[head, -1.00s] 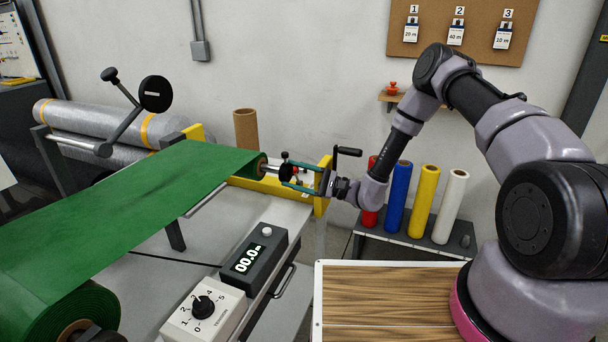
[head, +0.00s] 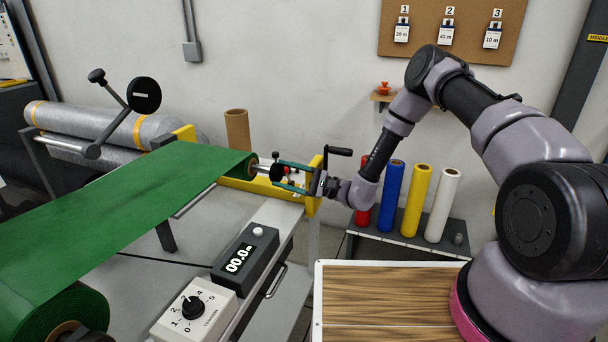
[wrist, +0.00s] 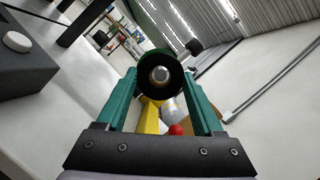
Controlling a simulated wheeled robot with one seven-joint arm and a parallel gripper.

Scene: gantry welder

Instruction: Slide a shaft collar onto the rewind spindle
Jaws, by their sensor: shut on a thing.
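My gripper (head: 284,177) has teal fingers and is shut on a black shaft collar (head: 276,172), also seen in the wrist view (wrist: 161,77) between the fingertips. The silvery rewind spindle (head: 263,167) sticks out of the roll core at the right end of the green web (head: 150,190). In the wrist view the spindle's round end (wrist: 160,74) shows in the collar's hole, roughly centred. The collar is close to the spindle end; I cannot tell whether the spindle tip is inside the hole.
A yellow frame plate (head: 315,185) and a black crank handle (head: 341,151) stand close by my gripper. Red, blue, yellow and white rolls (head: 441,205) stand on a shelf to the right. A counter box (head: 244,254) and tension dial (head: 193,307) sit in front.

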